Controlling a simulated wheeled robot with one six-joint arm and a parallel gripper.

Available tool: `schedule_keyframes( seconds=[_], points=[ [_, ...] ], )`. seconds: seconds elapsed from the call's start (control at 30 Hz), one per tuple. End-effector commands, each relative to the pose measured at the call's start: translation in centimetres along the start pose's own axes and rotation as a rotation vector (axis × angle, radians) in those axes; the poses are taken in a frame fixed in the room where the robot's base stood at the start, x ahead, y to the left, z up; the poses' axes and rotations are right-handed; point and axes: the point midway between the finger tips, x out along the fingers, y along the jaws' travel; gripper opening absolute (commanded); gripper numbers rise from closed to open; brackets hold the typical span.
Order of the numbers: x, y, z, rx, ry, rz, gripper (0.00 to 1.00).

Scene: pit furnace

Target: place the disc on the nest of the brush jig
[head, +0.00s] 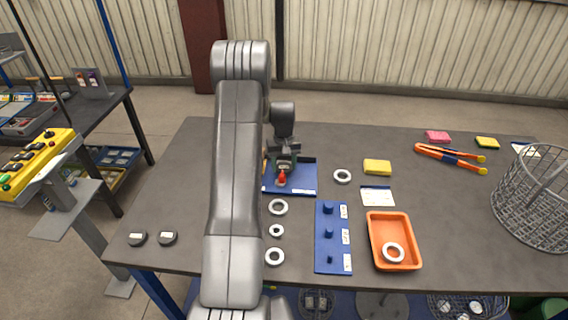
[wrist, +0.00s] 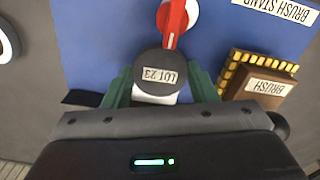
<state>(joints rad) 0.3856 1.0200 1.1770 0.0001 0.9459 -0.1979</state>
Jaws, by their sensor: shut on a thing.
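The dark round disc (wrist: 160,68), labelled "LOT 23", is between the green fingertips of my gripper (wrist: 160,88) in the wrist view. My gripper is shut on it. The blue board of the brush jig (wrist: 100,35) lies beneath, with a red lever on a white round base (wrist: 178,18) just beyond the disc. A white patch shows under the disc's near edge; whether the disc touches it I cannot tell. The nest is not clearly visible. A brush with yellow bristles (wrist: 262,85) is at the right. In the head view, my gripper (head: 284,160) is over the jig board (head: 302,183).
Two more dark discs (head: 168,238) lie at the table's front left. White rings (head: 278,207), a blue peg board (head: 333,258) and an orange tray (head: 374,258) are nearer the front.

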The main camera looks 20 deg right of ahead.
Motion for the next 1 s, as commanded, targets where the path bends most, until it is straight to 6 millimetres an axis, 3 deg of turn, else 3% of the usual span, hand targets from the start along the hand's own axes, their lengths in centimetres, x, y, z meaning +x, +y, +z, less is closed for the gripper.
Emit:
schedule_keyframes(
  seconds=[0.4, 0.43, 0.5, 0.53, 0.83, 1.0],
  points=[
    [0.9, 0.0, -0.1, 0.0, 0.003, 0.001, 0.18],
    [0.8, 0.0, 0.0, 0.0, 0.002, 0.0, 0.58],
    [0.8, 0.0, 0.0, 0.0, 0.002, 0.0, 0.72],
    [0.8, 0.0, 0.0, 0.0, 0.002, 0.0, 0.74],
    [0.6, 0.0, 0.0, 0.0, 0.002, 0.0, 0.74],
    [-0.9, 0.0, -0.1, 0.0, 0.005, 0.001, 0.74]
  ],
)
